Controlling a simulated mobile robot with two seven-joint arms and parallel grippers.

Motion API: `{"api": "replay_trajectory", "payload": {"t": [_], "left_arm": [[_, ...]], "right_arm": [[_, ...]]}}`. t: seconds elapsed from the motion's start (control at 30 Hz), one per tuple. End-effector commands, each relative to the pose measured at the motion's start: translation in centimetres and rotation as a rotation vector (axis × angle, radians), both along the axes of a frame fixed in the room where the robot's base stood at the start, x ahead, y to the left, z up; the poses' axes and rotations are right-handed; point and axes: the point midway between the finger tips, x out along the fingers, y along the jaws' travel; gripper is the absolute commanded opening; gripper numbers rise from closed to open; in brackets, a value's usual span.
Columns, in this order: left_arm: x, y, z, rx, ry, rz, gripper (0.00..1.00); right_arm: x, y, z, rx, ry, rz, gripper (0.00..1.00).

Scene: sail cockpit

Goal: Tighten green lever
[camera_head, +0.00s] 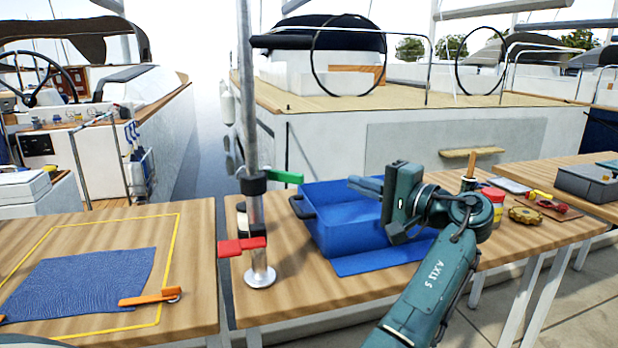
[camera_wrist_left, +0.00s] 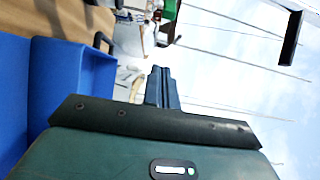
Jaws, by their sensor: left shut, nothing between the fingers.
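A metal post (camera_head: 255,215) stands upright on the wooden table. The green lever (camera_head: 285,177) sticks out to the right from a black collar high on it. A red lever (camera_head: 242,246) sits lower on the post and points left. My left gripper (camera_head: 350,184) is shut and empty, right of the green lever and apart from it, with its fingers pointing left at about the lever's height in the picture. Its closed fingers (camera_wrist_left: 162,88) also show in the left wrist view. A small green patch near that view's top edge may be the lever. My right gripper is out of view.
A blue bin (camera_head: 340,215) stands right of the post, below my left gripper. A blue cloth (camera_head: 80,282) and an orange-handled tool (camera_head: 150,297) lie on the left table. Boats are behind.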

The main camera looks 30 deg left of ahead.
Motion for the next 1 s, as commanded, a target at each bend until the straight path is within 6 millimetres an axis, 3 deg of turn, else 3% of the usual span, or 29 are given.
{"api": "replay_trajectory", "payload": {"t": [0.23,0.37,0.8,1.0], "left_arm": [[0.0,0.2,0.0,0.0,0.0,0.0,0.0],[0.2,1.4,-0.1,-0.001,0.0,0.003,0.0],[1.7,10.4,0.0,0.0,-0.001,0.004,0.0],[-0.8,9.4,-0.1,-0.002,-0.003,-0.001,0.0]], "right_arm": [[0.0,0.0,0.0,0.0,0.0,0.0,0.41],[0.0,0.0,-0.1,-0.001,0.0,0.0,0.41],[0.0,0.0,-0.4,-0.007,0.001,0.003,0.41],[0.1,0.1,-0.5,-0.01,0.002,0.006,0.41]]}}
